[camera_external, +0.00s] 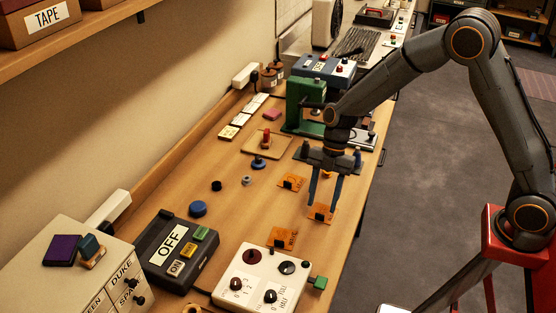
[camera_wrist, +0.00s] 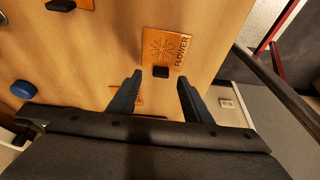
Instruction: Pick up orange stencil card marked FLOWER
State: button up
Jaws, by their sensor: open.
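The orange card marked FLOWER (camera_wrist: 160,36) lies flat on the table in the wrist view, with a dark flower pattern and a small black block on its lower edge. In the external view it appears to be the card (camera_external: 321,215) closest to the table's right edge. My gripper (camera_external: 322,205) is open and empty, pointing down over that card. In the wrist view, the fingers of my gripper (camera_wrist: 160,77) stand apart on either side of the black block. I cannot tell the exact height of the fingertips above the card.
A blue disc (camera_external: 197,208), a control box marked OFF (camera_external: 176,251) and a white knob panel (camera_external: 262,280) stand left and front. A green press (camera_external: 305,102) stands behind.

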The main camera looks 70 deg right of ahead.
aim_at(321, 209)
jog(key=shift+p+x, duration=0.55)
jog(key=shift+x, duration=1.2)
jog(key=shift+s, duration=0.1)
jog(key=shift+c, duration=0.4)
jog(key=c, duration=1)
